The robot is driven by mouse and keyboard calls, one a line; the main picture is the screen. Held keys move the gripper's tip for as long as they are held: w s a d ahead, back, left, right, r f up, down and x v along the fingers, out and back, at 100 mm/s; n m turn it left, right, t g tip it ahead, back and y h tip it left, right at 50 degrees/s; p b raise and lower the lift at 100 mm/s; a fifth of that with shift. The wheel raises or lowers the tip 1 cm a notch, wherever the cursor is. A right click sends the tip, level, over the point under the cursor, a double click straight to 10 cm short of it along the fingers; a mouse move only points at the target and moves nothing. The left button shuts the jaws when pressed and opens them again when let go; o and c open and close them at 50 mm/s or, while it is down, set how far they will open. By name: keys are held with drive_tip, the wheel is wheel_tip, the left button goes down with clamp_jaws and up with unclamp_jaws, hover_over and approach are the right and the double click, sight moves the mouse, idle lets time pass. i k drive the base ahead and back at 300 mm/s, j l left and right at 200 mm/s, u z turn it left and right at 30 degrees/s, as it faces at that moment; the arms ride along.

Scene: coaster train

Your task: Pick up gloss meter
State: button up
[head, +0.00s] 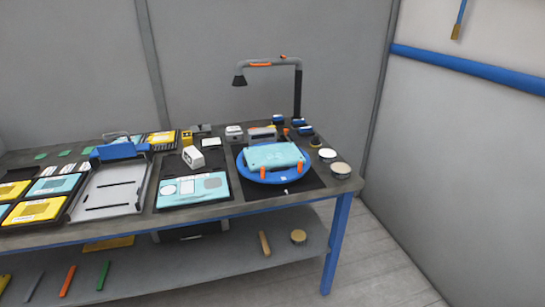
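No label readable here tells me for certain which thing is the gloss meter. A small white boxy device with a dark end face (193,157) sits on the workbench, just behind a black-edged tray with a light blue panel; it may be the gloss meter. A grey boxy device (262,134) and a smaller white one (234,132) stand further back, behind the blue turntable, and could also be it. My gripper is not in view.
A light blue panel with orange clamps (272,156) lies on a round blue turntable (245,175). A lamp on a black post (298,92) rises behind it. A metal tray (108,190) and yellow and blue sample boards fill the left. Floor is clear at right.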

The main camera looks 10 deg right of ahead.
sight(193, 158)
drive_tip(key=i+j, duration=0.1)
drive_tip(key=j, duration=0.3)
drive_tip(key=i+j, duration=0.1)
drive_tip(key=j, duration=0.7)
drive_tip(key=i+u, duration=0.05)
